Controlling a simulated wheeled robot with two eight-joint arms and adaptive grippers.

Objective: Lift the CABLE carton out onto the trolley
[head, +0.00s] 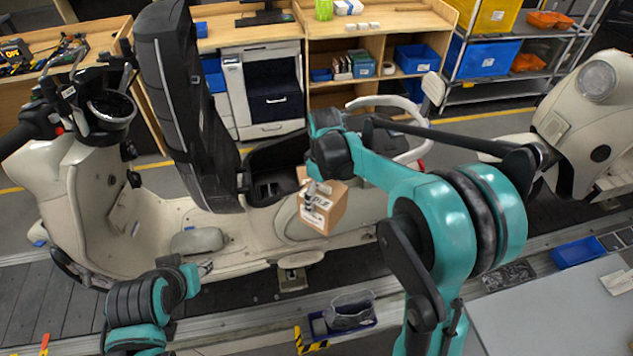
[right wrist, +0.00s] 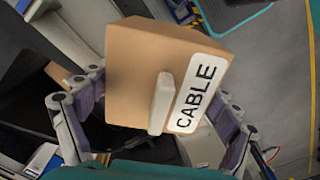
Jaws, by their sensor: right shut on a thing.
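The CABLE carton (head: 338,209) is a brown box with a white label, held tilted in front of the cream scooter's open underseat bin (head: 265,190). My right gripper (head: 317,188) is shut on it. In the right wrist view the carton (right wrist: 145,70) sits between the two fingers (right wrist: 150,115), its label reading CABLE and a pale handle-like piece on its face. My left gripper (head: 203,268) is low at the left, apart from the carton; its fingers are too small to read. No trolley can be made out for certain.
A grey flat top (head: 565,312) lies at the lower right, with a blue tray (head: 578,252) at its far edge. The raised black seat (head: 185,100) stands left of the bin. A small dark blue tray (head: 345,313) lies at front centre. Another scooter (head: 575,120) stands right.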

